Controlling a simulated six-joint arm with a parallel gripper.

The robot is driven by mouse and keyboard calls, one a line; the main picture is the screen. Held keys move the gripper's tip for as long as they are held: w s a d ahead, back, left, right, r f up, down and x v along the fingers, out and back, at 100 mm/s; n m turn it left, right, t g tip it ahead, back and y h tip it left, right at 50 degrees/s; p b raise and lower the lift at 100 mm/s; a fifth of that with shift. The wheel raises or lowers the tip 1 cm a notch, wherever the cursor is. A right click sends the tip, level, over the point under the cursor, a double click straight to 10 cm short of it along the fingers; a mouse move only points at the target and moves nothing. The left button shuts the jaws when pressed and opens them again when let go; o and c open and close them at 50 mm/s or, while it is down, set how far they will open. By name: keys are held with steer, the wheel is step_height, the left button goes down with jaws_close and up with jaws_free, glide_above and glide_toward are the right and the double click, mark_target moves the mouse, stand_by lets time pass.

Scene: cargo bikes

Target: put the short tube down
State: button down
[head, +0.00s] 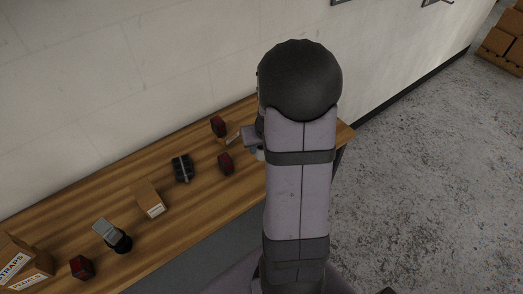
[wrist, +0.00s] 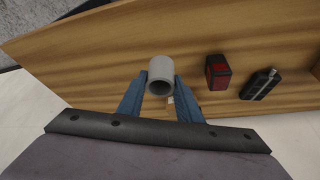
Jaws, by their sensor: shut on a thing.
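A short grey tube (wrist: 161,66) shows in the middle of the wrist view, its open end facing the camera. My gripper (wrist: 162,80) has its two blue fingers on either side of the tube, shut on it. Behind the tube is the wooden bench top (wrist: 105,58). I cannot tell whether the tube touches the wood or is held above it. In the head view my own arm hides the tube and most of the gripper, over the right end of the bench (head: 345,133).
A red-and-black block (wrist: 218,72) and a black object (wrist: 260,84) lie right of the tube. In the head view, a strapped black item (head: 183,168), a small carton (head: 149,199), a black cylinder (head: 120,243) and labelled boxes (head: 24,262) line the bench. A wall (head: 120,80) stands behind.

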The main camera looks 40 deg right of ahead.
steer(key=shift+r, duration=2)
steer(key=shift+w, duration=0.1)
steer(key=w+a+n+y+b, duration=0.2)
steer(key=w+a+n, duration=0.3)
steer(key=w+a, duration=1.1)
steer(key=w+a+n+y+b, duration=0.1)
steer(key=w+a+n, duration=0.15)
steer(key=a, duration=1.05)
steer(key=w+a+n+y+b, duration=0.1)
steer(key=a+n, duration=0.3)
steer(key=a, duration=0.9)
steer(key=shift+m, duration=0.25)
steer(key=shift+w+f+p, duration=0.2)
steer(key=shift+f+p, duration=1.4)
steer(key=shift+f, duration=3.25)
